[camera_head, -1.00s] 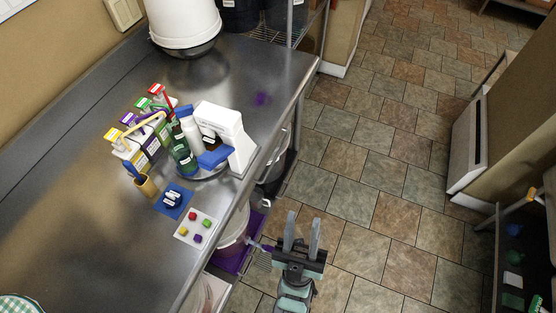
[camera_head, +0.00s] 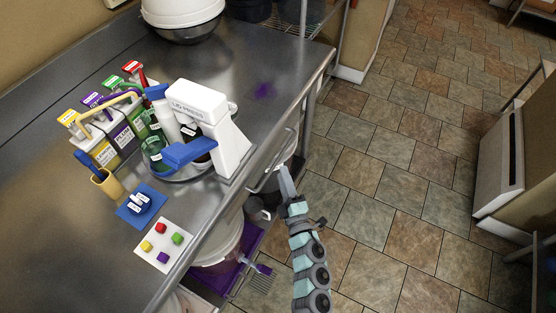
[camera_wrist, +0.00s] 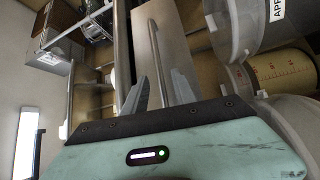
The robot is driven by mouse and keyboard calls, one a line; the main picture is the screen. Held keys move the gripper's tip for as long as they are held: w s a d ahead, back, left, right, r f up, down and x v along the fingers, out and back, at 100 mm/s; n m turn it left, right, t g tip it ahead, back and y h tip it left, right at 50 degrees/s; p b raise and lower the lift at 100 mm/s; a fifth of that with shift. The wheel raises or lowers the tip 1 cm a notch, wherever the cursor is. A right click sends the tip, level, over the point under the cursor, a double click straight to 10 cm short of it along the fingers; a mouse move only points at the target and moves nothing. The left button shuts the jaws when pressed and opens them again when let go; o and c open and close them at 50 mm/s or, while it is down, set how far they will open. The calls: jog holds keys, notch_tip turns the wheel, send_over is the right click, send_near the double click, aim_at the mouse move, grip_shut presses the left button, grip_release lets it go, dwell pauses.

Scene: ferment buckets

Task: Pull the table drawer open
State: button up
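The steel table's drawer front (camera_wrist: 175,35) shows in the wrist view, with a long bar handle (camera_wrist: 156,50) on it. In the head view the handle (camera_head: 266,176) shows as a curved bar under the table's right edge. The drawer looks shut. My gripper (camera_wrist: 159,82) is open, with one finger on each side of the handle's line in the wrist view. I cannot tell whether the fingers touch it. In the head view my gripper (camera_head: 284,178) is beside the table edge at the handle, its fingers partly overlapping.
A white press machine (camera_head: 228,140), bottles, labelled boxes and a tile with coloured cubes (camera_head: 164,245) stand on the steel tabletop (camera_head: 60,200). A white bucket (camera_head: 218,248) on a purple mat (camera_head: 240,262) is below.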

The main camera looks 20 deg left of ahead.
aim_at(278, 159)
jog(key=x, duration=0.6)
jog(key=shift+w+a+r, duration=0.1)
jog(key=shift+w+a, duration=0.05)
jog(key=shift+w, duration=0.05)
jog(key=shift+c, duration=0.3)
grip_shut()
dwell(0.9)
